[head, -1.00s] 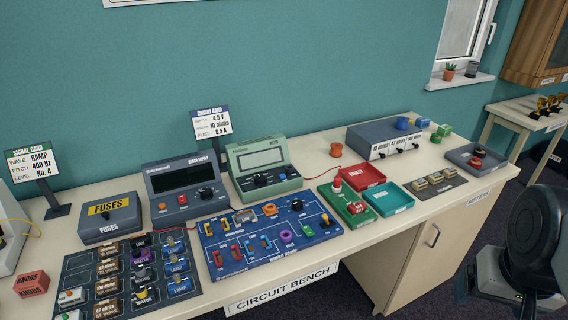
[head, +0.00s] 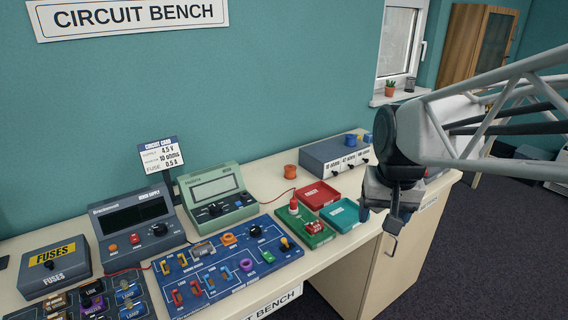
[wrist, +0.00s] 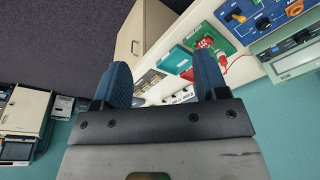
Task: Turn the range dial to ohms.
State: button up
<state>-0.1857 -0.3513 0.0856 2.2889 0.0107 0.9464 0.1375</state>
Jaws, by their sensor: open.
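The green meter (head: 216,197) stands at the back of the bench, between the grey bench supply and the red tray. Its dark range dial (head: 215,210) is on the lower front panel; its setting is too small to read. The meter also shows upside down at the right edge of the wrist view (wrist: 292,60). My gripper (head: 392,219) hangs in the air right of the teal tray, well apart from the meter. In the wrist view its two blue fingers (wrist: 164,85) are spread with nothing between them.
The grey bench supply (head: 133,224) stands left of the meter. The blue circuit board (head: 222,274) lies in front of it. A green board with a red knob (head: 304,227), a red tray (head: 318,194) and a teal tray (head: 339,213) lie to the right. A grey resistor box (head: 334,153) stands behind.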

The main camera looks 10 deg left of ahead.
jog(key=w+a, duration=1)
jog(key=a, duration=0.1)
jog(key=n+g, duration=0.2)
send_over(216, 206)
jog(key=f, duration=0.9)
jog(key=d+f, duration=0.1)
jog(key=f, duration=0.3)
jog(key=shift+f, duration=0.35)
jog(key=shift+a+f, duration=0.15)
jog(key=shift+a, duration=0.15)
jog(key=shift+f, duration=0.15)
jog(key=shift+s+a+f, duration=0.1)
jog(key=shift+f, duration=1.8)
jog(key=shift+a+f, duration=0.1)
jog(key=shift+f, duration=1.75)
jog(key=shift+c, duration=0.3)
